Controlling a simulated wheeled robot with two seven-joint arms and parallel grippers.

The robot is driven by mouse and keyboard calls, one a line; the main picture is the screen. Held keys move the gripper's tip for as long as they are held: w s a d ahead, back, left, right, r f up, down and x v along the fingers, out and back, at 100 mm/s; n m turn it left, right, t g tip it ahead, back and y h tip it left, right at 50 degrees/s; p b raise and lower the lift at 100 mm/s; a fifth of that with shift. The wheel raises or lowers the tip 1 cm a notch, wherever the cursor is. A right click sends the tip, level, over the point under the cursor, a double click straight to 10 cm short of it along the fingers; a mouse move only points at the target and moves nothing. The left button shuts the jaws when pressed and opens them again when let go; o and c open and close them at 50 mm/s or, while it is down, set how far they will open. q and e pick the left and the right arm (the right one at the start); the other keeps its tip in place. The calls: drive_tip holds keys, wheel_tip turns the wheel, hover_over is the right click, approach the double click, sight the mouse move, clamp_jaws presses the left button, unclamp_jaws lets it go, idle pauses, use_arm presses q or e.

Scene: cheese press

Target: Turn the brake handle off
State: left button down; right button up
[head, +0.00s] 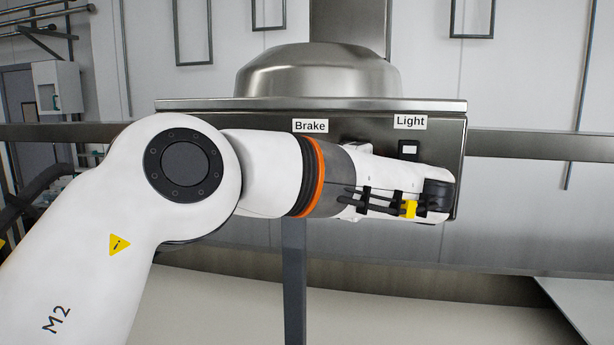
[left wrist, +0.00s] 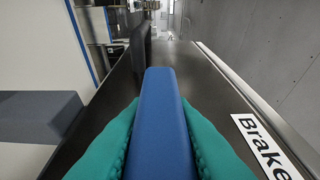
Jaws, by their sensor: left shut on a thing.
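The brake handle (left wrist: 162,120) is a blue bar in the left wrist view, standing out from the dark metal panel near the "Brake" label (left wrist: 262,145). My left gripper (left wrist: 160,135) has its teal fingers on both sides of the handle, shut on it. In the head view my left arm comes in from the left and covers the handle and the fingers. The "Brake" label (head: 310,126) shows just above my arm on the steel control box (head: 240,116). My right gripper is in neither view.
A "Light" label (head: 410,122) and a switch (head: 408,149) sit on the box, right of the brake label and just above my wrist. A domed steel housing (head: 317,72) stands on top. A grey post (head: 294,285) runs down below my arm.

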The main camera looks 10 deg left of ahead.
use_arm(q)
drive_tip(key=shift+f, duration=0.15)
drive_tip(key=c, duration=1.3)
unclamp_jaws()
drive_tip(key=shift+s+d, duration=0.1)
drive_tip(key=shift+d, duration=0.05)
